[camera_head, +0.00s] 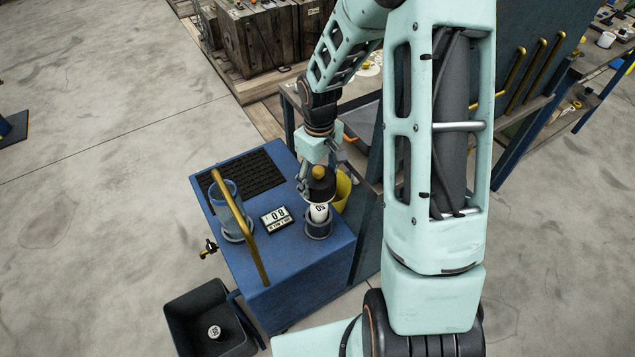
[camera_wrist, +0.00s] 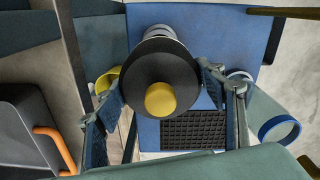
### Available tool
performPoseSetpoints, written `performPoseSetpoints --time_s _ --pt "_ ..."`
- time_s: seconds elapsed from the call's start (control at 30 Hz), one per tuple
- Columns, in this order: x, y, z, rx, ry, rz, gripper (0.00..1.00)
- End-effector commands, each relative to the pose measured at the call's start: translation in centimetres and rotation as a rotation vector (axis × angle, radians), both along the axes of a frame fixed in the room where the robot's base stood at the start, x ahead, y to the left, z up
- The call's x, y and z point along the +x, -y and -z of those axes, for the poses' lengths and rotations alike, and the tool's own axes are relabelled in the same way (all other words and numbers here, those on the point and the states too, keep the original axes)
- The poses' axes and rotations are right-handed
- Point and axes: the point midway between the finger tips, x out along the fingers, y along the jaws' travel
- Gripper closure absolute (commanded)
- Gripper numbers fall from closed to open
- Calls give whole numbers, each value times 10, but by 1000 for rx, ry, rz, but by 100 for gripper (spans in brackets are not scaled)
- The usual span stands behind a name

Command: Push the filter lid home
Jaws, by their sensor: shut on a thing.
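The filter lid (camera_head: 321,190) is a dark, round lid with a yellow knob. In the wrist view the lid (camera_wrist: 140,77) faces me, its yellow knob towards the camera. My gripper (camera_head: 320,175) is shut on the lid, with a finger on either side; the fingers also show in the wrist view (camera_wrist: 162,90). Below the lid, a white cylinder with dark print (camera_head: 319,213) stands in a grey-blue ring holder (camera_head: 318,230) on the blue cart (camera_head: 290,285). The lid looks level over the cylinder. I cannot tell whether it is fully seated.
A small display (camera_head: 276,219) and a black ribbed mat (camera_head: 248,174) lie there too. A yellow cup (camera_head: 343,190) is close behind the lid. A black bin (camera_head: 190,310) stands lower left.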

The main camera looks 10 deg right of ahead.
Motion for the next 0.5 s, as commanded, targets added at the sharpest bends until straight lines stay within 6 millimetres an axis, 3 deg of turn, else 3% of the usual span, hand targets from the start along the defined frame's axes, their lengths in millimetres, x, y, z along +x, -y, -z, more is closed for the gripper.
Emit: performPoseSetpoints --time_s 0.27,0.5 --pt "1 0 15 0 0 -7 67" --pt "0 0 40 0 0 -6 67"
